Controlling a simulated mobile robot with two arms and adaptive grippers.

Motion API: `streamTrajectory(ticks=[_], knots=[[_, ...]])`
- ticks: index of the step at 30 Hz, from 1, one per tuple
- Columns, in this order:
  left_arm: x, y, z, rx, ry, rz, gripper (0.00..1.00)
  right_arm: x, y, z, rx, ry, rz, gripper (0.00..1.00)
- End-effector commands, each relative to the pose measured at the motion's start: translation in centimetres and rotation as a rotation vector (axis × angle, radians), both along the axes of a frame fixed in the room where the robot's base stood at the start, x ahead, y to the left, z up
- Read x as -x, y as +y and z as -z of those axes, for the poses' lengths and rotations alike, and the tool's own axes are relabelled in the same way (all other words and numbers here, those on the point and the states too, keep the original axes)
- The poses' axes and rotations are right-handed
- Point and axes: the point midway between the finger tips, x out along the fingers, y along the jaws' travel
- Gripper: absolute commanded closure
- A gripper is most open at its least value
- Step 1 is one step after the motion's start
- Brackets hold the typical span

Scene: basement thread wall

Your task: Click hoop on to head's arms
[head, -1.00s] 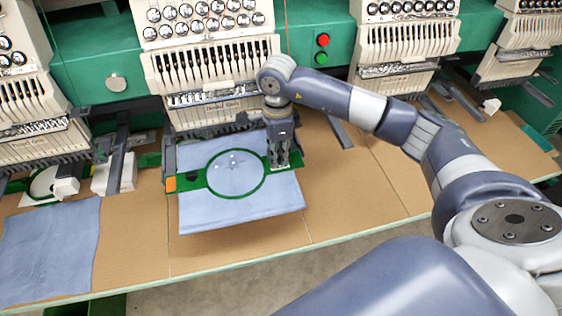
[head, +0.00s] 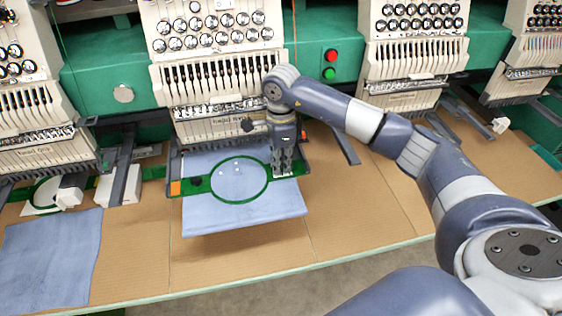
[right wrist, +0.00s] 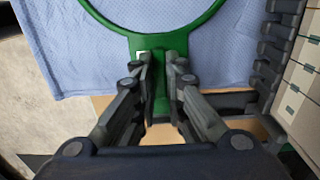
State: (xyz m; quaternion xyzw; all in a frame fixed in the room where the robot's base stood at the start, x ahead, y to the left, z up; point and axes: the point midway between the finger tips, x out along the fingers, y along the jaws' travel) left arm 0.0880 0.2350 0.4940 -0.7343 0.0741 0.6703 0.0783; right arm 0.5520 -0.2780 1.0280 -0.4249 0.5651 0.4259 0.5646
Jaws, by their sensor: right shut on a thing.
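The green hoop (head: 263,193) holds a light blue cloth (head: 240,222) and lies roughly level over the table in front of the middle machine head (head: 212,75). My right gripper (head: 283,172) is shut on the hoop's right bracket, pointing down. In the right wrist view the fingers (right wrist: 162,62) close on the green tab of the hoop (right wrist: 188,38). The hoop's left bracket, with an orange patch (head: 175,188), is by the head's left arm (head: 174,160). Whether the brackets touch the arms cannot be told; my gripper hides the right side. My left gripper is not in view.
Another hoop (head: 45,192) and a blue cloth (head: 48,258) are at the neighbouring head on the left. Red and green buttons (head: 330,64) are on the green beam. The brown table (head: 345,215) is clear right of the hoop, up to its front edge.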

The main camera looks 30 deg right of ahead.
Motion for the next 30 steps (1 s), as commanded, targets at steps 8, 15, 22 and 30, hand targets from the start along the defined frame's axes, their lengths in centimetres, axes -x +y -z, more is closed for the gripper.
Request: streamTrajectory(ticks=[8,15,22,30], knots=[[-0.01,0.03,0.53,0.000,0.000,0.000,1.00,-0.05,-0.10,0.08,-0.001,-0.003,0.000,1.00],[-0.01,0.05,0.47,-0.001,0.000,0.000,1.00,-0.02,-0.09,0.05,0.000,-0.002,0.000,0.75],[-0.01,0.06,0.47,-0.001,0.000,-0.001,1.00,0.01,-0.10,0.10,-0.001,-0.001,0.000,0.66],[0.03,0.28,0.49,-0.003,0.000,-0.001,1.00,-0.02,-0.13,-0.82,0.001,-0.002,0.000,0.66]])
